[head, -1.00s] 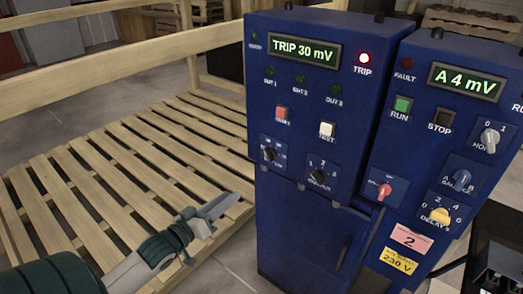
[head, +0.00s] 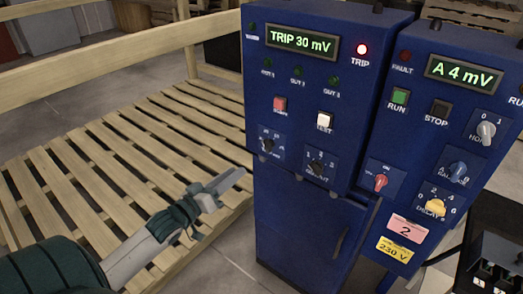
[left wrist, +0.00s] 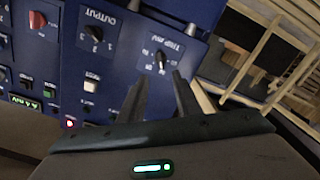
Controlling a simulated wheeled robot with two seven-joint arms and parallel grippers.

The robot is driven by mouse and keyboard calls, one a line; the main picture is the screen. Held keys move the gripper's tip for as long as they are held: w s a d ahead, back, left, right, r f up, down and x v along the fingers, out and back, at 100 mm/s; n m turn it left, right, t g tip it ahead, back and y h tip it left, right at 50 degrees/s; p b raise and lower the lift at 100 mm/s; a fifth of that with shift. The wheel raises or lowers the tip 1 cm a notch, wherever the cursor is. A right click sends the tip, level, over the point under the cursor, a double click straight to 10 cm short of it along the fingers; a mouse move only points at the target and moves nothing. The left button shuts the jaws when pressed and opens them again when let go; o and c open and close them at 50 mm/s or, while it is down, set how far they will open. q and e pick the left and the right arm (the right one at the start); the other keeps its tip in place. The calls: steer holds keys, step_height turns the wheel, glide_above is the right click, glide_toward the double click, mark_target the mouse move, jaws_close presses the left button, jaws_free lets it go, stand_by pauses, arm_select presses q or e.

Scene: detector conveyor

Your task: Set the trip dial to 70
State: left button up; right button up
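The trip dial (head: 269,146) is a small black knob on a blue plate, low on the left of the blue cabinet's front. The display (head: 303,41) above reads TRIP 30 mV. In the left wrist view the trip dial (left wrist: 160,60) shows upside down, its label lettered TRIP mV. My left gripper (head: 238,176) is left of the cabinet and below the dial in the head view, apart from it. In the left wrist view my left gripper's fingers (left wrist: 160,80) are spread with nothing between them, the dial just beyond their tips. My right gripper is not in view.
Beside the trip dial is the black output dial (head: 317,167). Above are a red button (head: 280,104) and a white test button (head: 325,120). A second blue cabinet (head: 445,140) with several knobs stands to the right. A wooden pallet (head: 90,190) and rail (head: 120,42) lie left.

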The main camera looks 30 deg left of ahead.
mark_target(265, 148)
arm_select(q)
steer(key=w+p, duration=0.1)
steer(key=w, duration=0.3)
steer(key=w+p, duration=0.1)
steer(key=w, duration=0.3)
steer(key=w+d+p, duration=0.1)
steer(key=w, duration=0.4)
steer(key=shift+r, duration=0.1)
steer(key=shift+w, duration=0.6)
jaws_close()
